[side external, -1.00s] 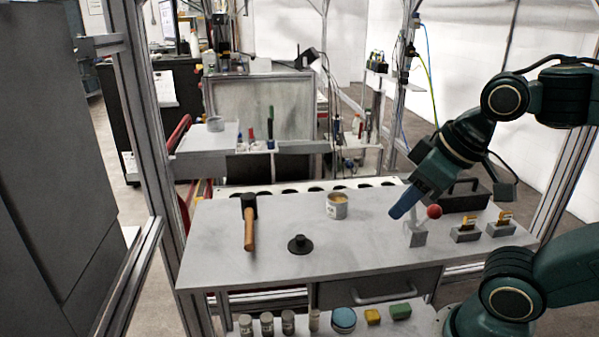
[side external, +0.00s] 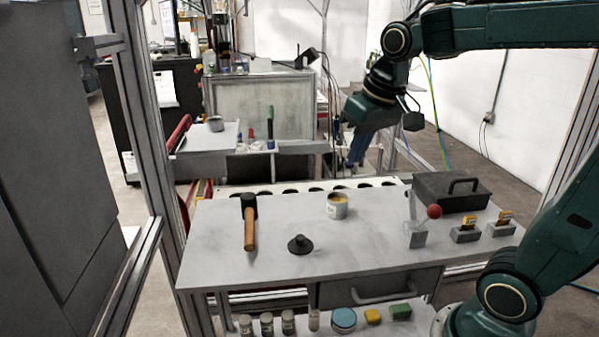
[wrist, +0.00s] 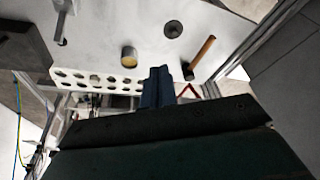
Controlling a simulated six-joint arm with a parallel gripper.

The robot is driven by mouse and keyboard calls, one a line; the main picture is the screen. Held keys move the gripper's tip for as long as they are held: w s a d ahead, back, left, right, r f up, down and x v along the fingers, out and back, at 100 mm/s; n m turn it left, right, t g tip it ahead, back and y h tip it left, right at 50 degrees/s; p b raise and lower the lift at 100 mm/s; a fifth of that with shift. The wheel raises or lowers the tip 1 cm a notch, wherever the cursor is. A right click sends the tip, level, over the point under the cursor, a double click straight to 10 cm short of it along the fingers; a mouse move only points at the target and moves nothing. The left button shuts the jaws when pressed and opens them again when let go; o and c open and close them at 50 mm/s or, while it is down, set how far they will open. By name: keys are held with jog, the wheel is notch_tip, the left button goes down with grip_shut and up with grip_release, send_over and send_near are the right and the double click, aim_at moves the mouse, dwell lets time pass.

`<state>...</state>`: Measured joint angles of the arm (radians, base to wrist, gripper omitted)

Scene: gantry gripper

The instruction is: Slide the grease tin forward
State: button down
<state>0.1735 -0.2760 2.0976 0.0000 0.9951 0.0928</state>
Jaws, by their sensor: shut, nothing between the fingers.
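The grease tin (side external: 337,208) is a small open pale tin with a yellowish top. It stands upright near the back edge of the grey table (side external: 285,230), right of the hammer. It also shows in the wrist view (wrist: 129,57), left of my fingers. My gripper (side external: 354,163), with blue fingers, is raised above the table's back edge, up and slightly right of the tin and apart from it. In the wrist view its fingers (wrist: 158,73) are together with nothing between them.
A hammer (side external: 249,225) and a black round knob-like piece (side external: 299,245) lie left of the tin. A lever with a red ball (side external: 434,211), a dark toolbox (side external: 452,192) and two small yellow-topped blocks stand at right. A perforated white rail (side external: 300,188) runs behind the table.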

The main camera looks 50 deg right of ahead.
jog(key=w+d+f+m+g, duration=0.2)
jog(key=w+d+f+m, duration=0.15)
jog(key=w+d, duration=0.65)
jog(key=m+g, duration=0.2)
jog(key=m, duration=0.1)
send_near(335, 193)
jog(key=w+d+f, duration=0.1)
jog(key=w+d, duration=0.3)
jog(key=d, duration=0.1)
jog(key=shift+s+n+y, duration=0.2)
jog(key=shift+n+y, duration=0.05)
jog(key=shift+y, duration=0.05)
jog(key=shift+f, duration=0.15)
jog(key=f, duration=0.9)
jog(key=shift+s+a+f, duration=0.3)
jog(key=shift+a+f, duration=0.1)
jog(key=shift+s+a, duration=1.1)
jog(key=shift+s+a, duration=0.1)
jog(key=s+a, duration=0.8)
jog(key=shift+s+a, duration=0.3)
jog(key=shift+w+d, duration=0.1)
jog(key=shift+d, duration=0.05)
